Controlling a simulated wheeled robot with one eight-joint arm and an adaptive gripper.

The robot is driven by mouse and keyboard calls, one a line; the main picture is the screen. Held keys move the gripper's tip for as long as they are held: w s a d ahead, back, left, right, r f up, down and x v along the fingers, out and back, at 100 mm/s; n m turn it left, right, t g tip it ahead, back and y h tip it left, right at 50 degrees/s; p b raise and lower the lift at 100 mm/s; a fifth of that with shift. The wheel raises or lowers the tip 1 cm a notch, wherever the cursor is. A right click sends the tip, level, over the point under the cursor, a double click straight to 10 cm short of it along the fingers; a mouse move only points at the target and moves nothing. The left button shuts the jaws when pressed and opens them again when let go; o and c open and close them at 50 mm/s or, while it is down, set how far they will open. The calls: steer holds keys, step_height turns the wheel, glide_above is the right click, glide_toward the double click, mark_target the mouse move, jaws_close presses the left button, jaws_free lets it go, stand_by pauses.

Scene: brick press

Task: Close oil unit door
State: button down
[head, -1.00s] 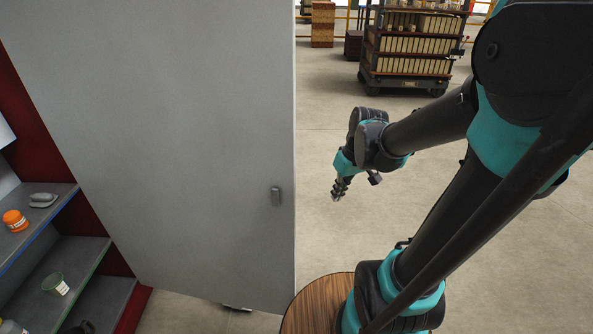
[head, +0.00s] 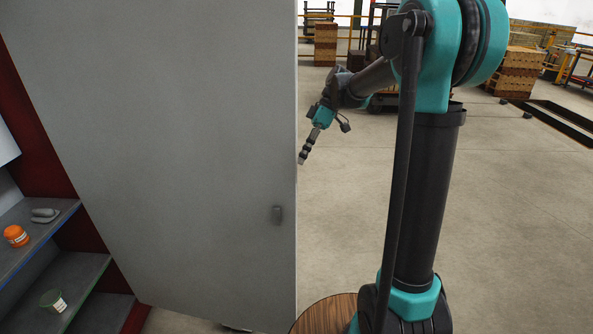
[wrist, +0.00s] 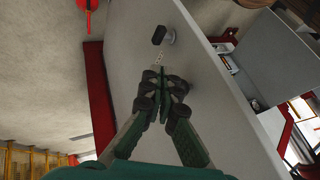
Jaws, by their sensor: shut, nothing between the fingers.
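In the wrist view the door (wrist: 205,125) fills the middle, and a dark knob-like handle (wrist: 158,35) sits beyond the fingertips. My gripper (head: 303,160) is shut and empty, just right of the door's free edge in the head view. In the wrist view my gripper (wrist: 164,78) points along the door; I cannot tell whether it touches it.
A round wooden surface (head: 325,315) is at the bottom.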

mark_target(286, 190)
steer(key=s+a+f, duration=0.1)
steer(key=s+f, duration=0.1)
steer(key=s+a+f, duration=0.3)
steer(key=s+f, duration=0.1)
steer(key=f, duration=0.1)
steer(key=shift+s+a, duration=0.1)
steer(key=shift+a, duration=0.25)
steer(key=shift+s+a, duration=0.1)
steer(key=shift+s, duration=0.45)
steer(key=shift+s+a, duration=0.1)
